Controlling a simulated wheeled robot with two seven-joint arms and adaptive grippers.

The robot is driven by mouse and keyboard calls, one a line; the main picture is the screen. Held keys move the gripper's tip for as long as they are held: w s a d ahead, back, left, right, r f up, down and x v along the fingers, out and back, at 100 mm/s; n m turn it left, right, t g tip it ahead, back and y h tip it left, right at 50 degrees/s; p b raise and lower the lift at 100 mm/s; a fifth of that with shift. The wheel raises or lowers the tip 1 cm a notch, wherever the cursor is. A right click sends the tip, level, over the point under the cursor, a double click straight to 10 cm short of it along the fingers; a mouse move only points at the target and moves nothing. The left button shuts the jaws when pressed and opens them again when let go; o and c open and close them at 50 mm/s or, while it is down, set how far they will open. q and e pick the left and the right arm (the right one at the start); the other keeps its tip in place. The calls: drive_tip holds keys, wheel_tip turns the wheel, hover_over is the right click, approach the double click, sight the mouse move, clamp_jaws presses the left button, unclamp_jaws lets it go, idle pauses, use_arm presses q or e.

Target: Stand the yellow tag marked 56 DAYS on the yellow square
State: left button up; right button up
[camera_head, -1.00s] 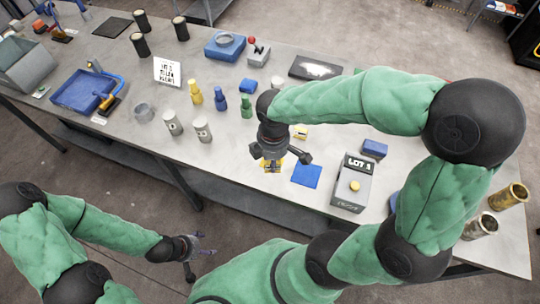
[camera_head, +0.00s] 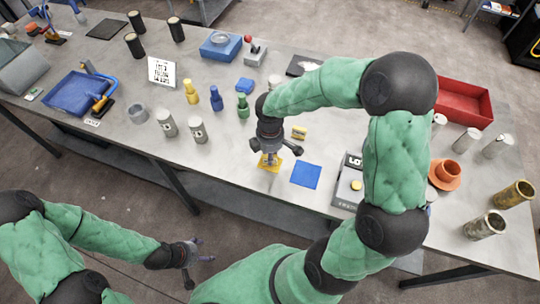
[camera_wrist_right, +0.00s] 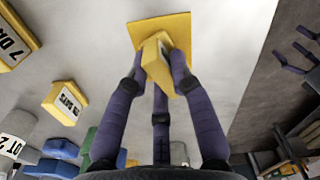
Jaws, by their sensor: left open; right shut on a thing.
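My right gripper (camera_head: 271,157) is at the yellow square (camera_head: 262,168) near the table's front edge. In the right wrist view its fingers (camera_wrist_right: 163,65) are shut on a yellow tag (camera_wrist_right: 155,55). The tag is over the yellow square (camera_wrist_right: 172,27), which shows around it. I cannot tell whether it touches the square, and its lettering is hidden. Another yellow tag (camera_head: 299,132) stands further back; the wrist view shows a 7 DAYS tag (camera_wrist_right: 12,40) and another lettered tag (camera_wrist_right: 65,102). My left gripper (camera_head: 200,253) is open and empty, off the table's front edge.
A blue square (camera_head: 305,175) lies just right of the yellow one. Yellow, blue and green bottles (camera_head: 216,98) and grey cylinders (camera_head: 198,130) stand to the left.

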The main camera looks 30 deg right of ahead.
drive_tip(key=shift+r, duration=0.1)
drive_tip(key=shift+f, duration=0.2)
drive_tip(key=o, duration=0.8)
drive_tip(key=shift+o, duration=0.2)
drive_tip(key=shift+r, duration=0.15)
wheel_tip(320, 180, up, 12)
drive_tip(key=p, duration=0.3)
